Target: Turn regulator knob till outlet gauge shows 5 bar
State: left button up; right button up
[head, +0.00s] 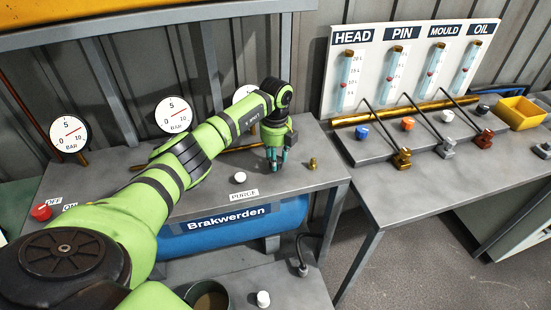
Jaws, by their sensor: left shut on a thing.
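My left gripper (275,160) points down over the grey bench, at the right end of a brass pipe (228,149). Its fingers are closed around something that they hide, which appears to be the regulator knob. Two round white bar gauges with red needles, a left one (70,133) and a middle one (174,114), face me. A third gauge (242,92), nearest the gripper, is mostly covered by my left arm, so its reading is hidden. I cannot tell by label which is the outlet gauge. My right gripper is out of view.
A white knob (240,177) stands by the PURGE label (243,194). A red knob (41,212) sits at the OFF/ON labels. A brass fitting (313,163) stands right of the gripper. A blue tank (232,229) lies below. The right bench (400,176) carries levers and a yellow bin (521,113).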

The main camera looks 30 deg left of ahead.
pick_arm(q)
jog(key=m+b, duration=0.1)
jog(key=m, duration=0.1)
jog(key=m+b, duration=0.1)
jog(key=m, duration=0.1)
jog(key=m+b, duration=0.1)
jog(key=m, duration=0.1)
jog(key=shift+s+d+f, duration=0.1)
jog(key=shift+s+f, duration=0.1)
jog(key=shift+f, duration=0.2)
jog(key=m+b, duration=0.2)
jog(key=m, duration=0.4)
jog(key=shift+b, duration=0.4)
jog(key=m+b, duration=0.2)
jog(key=m, duration=0.7)
jog(key=shift+m+b, duration=0.3)
jog(key=shift+m, duration=0.1)
jog(key=shift+a+r+m, duration=0.1)
jog(key=shift+a+m, duration=0.05)
jog(key=shift+m, duration=0.6)
jog(key=shift+a+r+m, duration=0.1)
jog(key=shift+m, duration=0.65)
jog(key=o, duration=1.1)
jog(key=shift+o, duration=0.2)
jog(key=shift+a, duration=0.1)
